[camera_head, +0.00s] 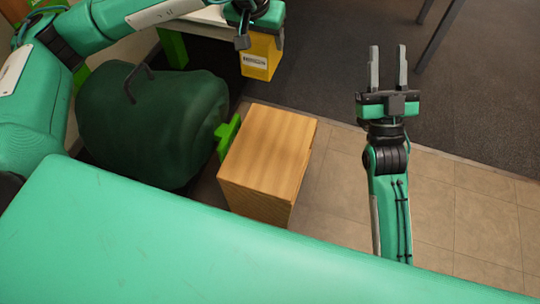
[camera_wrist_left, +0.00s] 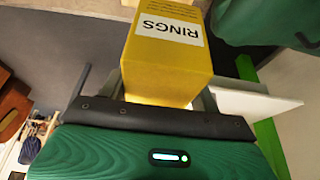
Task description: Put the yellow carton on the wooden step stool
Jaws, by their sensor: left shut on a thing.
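The yellow carton (camera_head: 258,60) hangs in my left gripper (camera_head: 261,38), in the upper middle of the head view. In the left wrist view the carton (camera_wrist_left: 165,70) shows a white label reading RINGS, upside down. My left gripper is shut on it. The wooden step stool (camera_head: 270,145) stands on the floor below and in front of the carton in the head view, with a bare, light-brown top. The carton is apart from the stool. My right gripper (camera_head: 388,62) is open and empty, to the right of the stool, its fingers pointing to the picture's top.
A dark green bag (camera_head: 150,125) with a black handle sits left of the stool. A bright green object (camera_head: 228,135) stands between them. Tiled floor (camera_head: 450,215) is clear at right, beside dark carpet (camera_head: 480,100).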

